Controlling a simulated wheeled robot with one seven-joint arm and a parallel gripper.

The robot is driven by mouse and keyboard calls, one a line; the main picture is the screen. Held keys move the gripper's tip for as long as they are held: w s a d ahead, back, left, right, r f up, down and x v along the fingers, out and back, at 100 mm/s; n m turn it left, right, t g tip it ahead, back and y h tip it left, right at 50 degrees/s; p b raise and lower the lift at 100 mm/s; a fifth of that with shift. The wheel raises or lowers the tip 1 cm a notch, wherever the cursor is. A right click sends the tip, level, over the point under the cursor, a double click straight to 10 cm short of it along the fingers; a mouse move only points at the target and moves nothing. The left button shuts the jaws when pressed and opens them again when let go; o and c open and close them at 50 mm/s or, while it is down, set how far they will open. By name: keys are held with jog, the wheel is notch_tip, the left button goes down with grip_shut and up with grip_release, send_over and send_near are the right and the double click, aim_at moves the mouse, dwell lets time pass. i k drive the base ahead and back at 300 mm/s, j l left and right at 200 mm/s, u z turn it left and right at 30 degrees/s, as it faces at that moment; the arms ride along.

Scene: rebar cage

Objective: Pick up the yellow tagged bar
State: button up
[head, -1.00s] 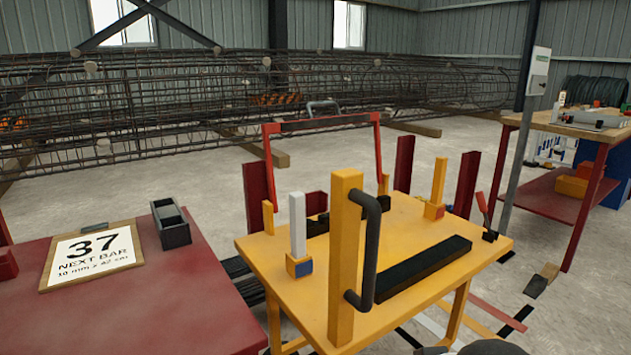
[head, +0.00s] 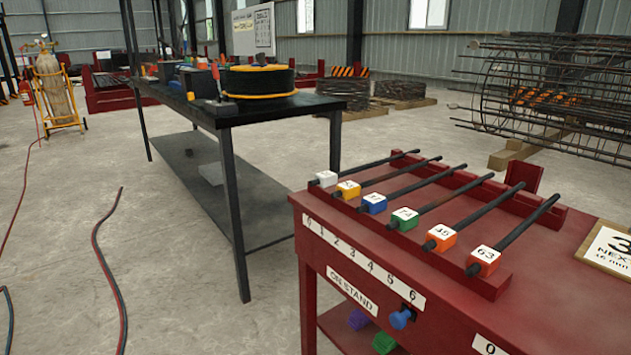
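The yellow tagged bar (head: 404,168) lies on the red rack on top of the red stand (head: 570,290), second from the left in a row of dark bars. Its yellow tag (head: 348,189) is at the near end, between a white tag (head: 326,178) and a blue tag (head: 374,203). Green (head: 404,219) and orange tags (head: 441,238) follow to the right. The bars rest on a near and a far red rail, apart from each other. My gripper is not in view.
A dark table (head: 270,113) with a black-and-yellow coil (head: 258,80) and tools stands behind left. A framed sign (head: 608,250) lies right of the bars. Red and blue hoses (head: 105,265) cross the floor at left. A rebar cage (head: 560,90) stands at the back right.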

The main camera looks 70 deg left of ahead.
aim_at(348, 191)
jog(key=u, duration=2.3)
jog(key=z, duration=3)
jog(key=u, duration=2.95)
jog(key=i+j+z, duration=0.5)
jog(key=i+j, duration=0.1)
jog(key=j, duration=0.05)
